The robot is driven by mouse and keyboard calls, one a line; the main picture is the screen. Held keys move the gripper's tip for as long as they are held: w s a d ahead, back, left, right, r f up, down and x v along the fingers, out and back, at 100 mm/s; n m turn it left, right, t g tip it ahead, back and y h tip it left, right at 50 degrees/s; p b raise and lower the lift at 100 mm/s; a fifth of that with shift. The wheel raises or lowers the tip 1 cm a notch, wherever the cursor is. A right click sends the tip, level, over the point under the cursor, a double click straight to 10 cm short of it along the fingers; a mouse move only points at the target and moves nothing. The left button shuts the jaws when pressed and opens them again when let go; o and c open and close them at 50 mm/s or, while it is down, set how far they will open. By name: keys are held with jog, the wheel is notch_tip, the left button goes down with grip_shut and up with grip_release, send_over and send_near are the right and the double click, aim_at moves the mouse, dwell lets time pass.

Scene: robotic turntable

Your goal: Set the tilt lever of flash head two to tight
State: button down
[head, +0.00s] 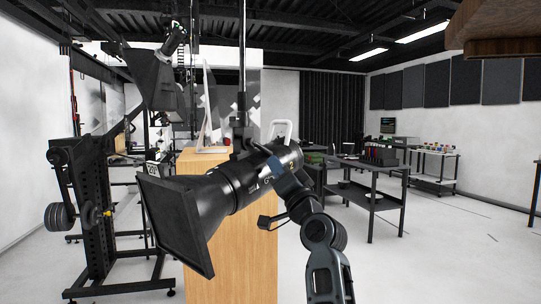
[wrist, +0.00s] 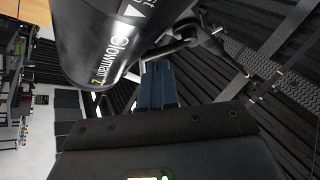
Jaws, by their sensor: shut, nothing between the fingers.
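Flash head two (head: 232,187) is a large black cylinder with a square flared hood, hanging in the middle of the head view. Its body fills the top of the wrist view (wrist: 105,38), with "Glowman" lettering and a yellow 2. A dark bracket with a slim lever-like part (wrist: 188,40) stands beside the body in the wrist view. I cannot tell for sure that this is the tilt lever, or its setting. My gripper (wrist: 156,76) is shut and empty, its fingertips close to the body and just below that bracket.
A wooden cabinet (head: 247,265) stands behind the flash head. Another hooded lamp (head: 155,78) hangs at upper left, above a black stand with weights (head: 92,215). A dark table (head: 372,175) stands to the right. The floor at right front is clear.

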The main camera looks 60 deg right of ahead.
aim_at(266, 151)
jog(key=shift+p+x, duration=0.3)
jog(key=shift+x, duration=1.5)
jog(key=shift+s+d+f+n+b, duration=0.15)
jog(key=shift+n+b, duration=0.15)
jog(key=shift+b, duration=0.5)
